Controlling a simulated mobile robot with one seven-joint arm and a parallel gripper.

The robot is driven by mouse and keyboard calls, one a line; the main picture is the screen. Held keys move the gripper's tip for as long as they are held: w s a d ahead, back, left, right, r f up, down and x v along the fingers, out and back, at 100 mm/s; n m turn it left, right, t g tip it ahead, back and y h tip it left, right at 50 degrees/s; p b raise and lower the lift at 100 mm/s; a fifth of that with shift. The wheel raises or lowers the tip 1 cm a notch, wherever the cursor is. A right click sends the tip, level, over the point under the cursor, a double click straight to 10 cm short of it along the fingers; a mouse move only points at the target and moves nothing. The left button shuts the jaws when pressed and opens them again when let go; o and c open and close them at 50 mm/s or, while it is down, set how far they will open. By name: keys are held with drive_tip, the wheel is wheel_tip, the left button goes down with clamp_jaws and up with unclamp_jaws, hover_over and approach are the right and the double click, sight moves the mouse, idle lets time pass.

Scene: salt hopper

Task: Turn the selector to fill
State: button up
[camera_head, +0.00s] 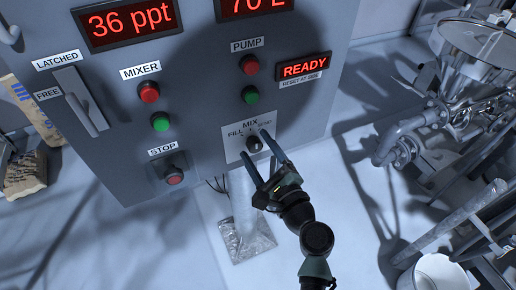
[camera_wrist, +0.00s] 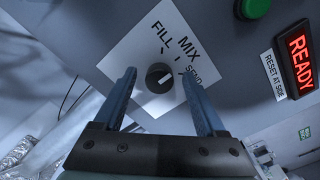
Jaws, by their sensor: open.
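The selector (camera_head: 254,145) is a small dark round knob on a white plate (camera_head: 236,145) marked FILL, MIX and SEND, low on the grey control panel. In the wrist view the knob (camera_wrist: 157,73) has a short white mark that points up and right, toward the MIX and SEND side and away from FILL. I cannot tell exactly which of those two it points at. My gripper (camera_head: 253,143) is open, with one blue finger on each side of the knob. In the wrist view the gripper (camera_wrist: 158,76) shows gaps between both fingers and the knob.
Green pump button (camera_head: 250,95) and READY display (camera_head: 303,67) sit above the plate. The red STOP button (camera_head: 174,175) is to the left on a raised box. Pipework (camera_head: 420,125) and a white bucket (camera_head: 438,272) stand at right. A post (camera_head: 243,205) stands below the panel.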

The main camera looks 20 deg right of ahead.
clamp_jaws()
idle(0.3)
drive_tip(key=shift+f, duration=0.1)
drive_tip(key=n+b, duration=0.2)
drive_tip(key=n, duration=0.1)
drive_tip(key=shift+f+n+b, duration=0.1)
drive_tip(key=shift+n+b, duration=0.2)
drive_tip(key=shift+b, duration=0.05)
drive_tip(key=n+b, duration=0.3)
drive_tip(key=n, duration=0.2)
idle(0.5)
